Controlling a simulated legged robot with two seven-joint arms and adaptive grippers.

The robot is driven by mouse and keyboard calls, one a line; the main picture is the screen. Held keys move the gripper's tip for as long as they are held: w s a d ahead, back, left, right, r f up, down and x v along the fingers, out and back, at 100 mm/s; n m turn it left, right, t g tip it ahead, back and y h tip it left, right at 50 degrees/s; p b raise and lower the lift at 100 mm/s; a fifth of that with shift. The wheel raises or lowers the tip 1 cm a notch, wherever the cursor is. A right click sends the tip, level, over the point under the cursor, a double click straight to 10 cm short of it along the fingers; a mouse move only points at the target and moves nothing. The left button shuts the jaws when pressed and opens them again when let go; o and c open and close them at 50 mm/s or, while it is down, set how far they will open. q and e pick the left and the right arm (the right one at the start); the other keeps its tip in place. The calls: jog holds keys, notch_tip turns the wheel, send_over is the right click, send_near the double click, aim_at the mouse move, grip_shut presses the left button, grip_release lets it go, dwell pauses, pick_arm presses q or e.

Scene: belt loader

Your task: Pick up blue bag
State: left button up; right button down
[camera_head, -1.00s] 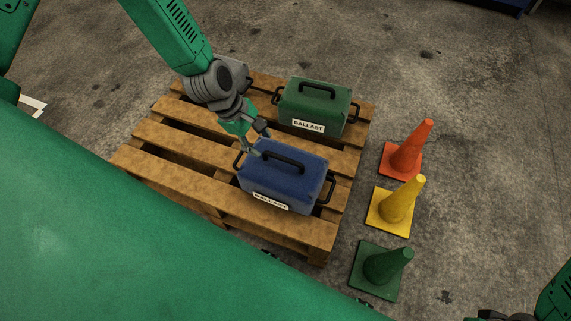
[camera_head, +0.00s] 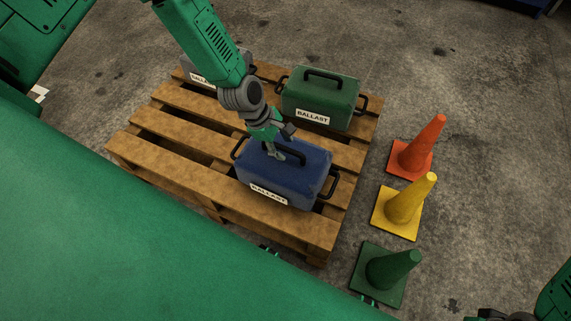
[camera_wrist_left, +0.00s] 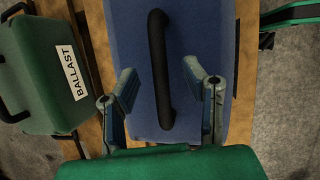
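The blue bag (camera_head: 290,178) is a box-shaped ballast bag with a black top handle and black side handles, upright on the wooden pallet (camera_head: 185,178). My left gripper (camera_head: 282,143) is over its top, at the handle's left part. In the left wrist view, the blue bag (camera_wrist_left: 200,40) lies below the left gripper (camera_wrist_left: 157,82). Its two fingers are spread apart, with the black handle (camera_wrist_left: 158,70) running between them and not clamped. My right arm (camera_head: 553,300) shows only at the lower right corner; its fingers are not visible.
A green bag (camera_head: 320,98) sits behind the blue one, and another bag (camera_head: 204,80) is partly hidden by my arm. Orange (camera_head: 418,150), yellow (camera_head: 405,205) and green (camera_head: 390,270) cones stand on the floor to the right of the pallet.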

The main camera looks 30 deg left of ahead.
pick_arm(q)
jog(key=shift+w+f, duration=0.1)
jog(key=shift+f, duration=0.7)
jog(key=shift+a+f, duration=0.15)
jog(key=shift+a, duration=0.1)
jog(key=shift+d, duration=0.4)
jog(key=shift+a+f, duration=0.1)
jog(key=shift+a+f, duration=0.1)
jog(key=shift+a, duration=0.1)
jog(key=shift+d, duration=0.2)
grip_shut()
jog(key=shift+w, duration=0.15)
